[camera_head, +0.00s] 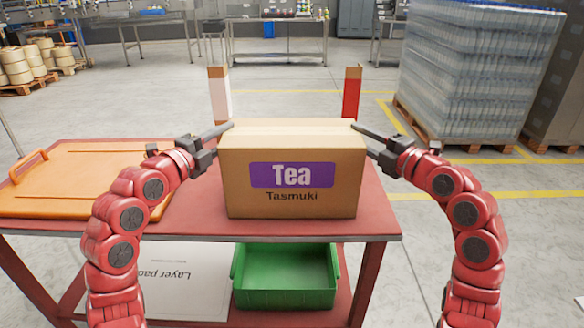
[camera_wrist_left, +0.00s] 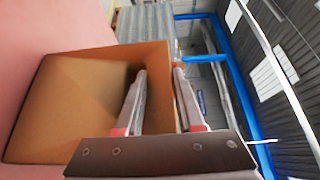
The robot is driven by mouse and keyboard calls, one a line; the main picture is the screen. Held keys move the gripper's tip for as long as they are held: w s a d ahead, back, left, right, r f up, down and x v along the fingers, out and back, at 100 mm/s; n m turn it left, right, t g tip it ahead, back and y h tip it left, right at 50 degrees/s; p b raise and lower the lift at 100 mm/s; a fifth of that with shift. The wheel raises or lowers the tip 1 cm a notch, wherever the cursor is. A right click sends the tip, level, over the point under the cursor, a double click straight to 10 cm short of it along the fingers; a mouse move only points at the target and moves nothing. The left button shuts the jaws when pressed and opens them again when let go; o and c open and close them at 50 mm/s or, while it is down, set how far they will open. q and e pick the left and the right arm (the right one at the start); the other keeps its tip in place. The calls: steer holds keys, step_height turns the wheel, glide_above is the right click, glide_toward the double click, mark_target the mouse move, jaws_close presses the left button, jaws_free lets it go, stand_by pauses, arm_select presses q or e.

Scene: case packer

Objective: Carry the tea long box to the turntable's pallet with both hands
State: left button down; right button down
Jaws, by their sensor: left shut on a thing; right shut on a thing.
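My left gripper (camera_head: 222,136) is shut on the box's upper left edge. My right gripper (camera_head: 362,138) is shut at its upper right edge; the box hides part of its fingers. The left wrist view shows the box's brown side (camera_wrist_left: 85,105) beside the left gripper's two fingers (camera_wrist_left: 158,72). I cannot make out a turntable in either view.
The red table (camera_head: 190,215) also holds an orange board (camera_head: 80,185) at left. A green bin (camera_head: 285,280) and a "Layer pad" sheet (camera_head: 165,280) lie below. A wrapped load (camera_head: 475,75) stands on a wooden pallet (camera_head: 440,135) at right. Clear floor lies between.

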step_height(320, 180, up, 5)
steer(key=p, duration=0.4)
steer(key=shift+f, duration=0.1)
steer(key=shift+s, duration=0.1)
stand_by(0.7)
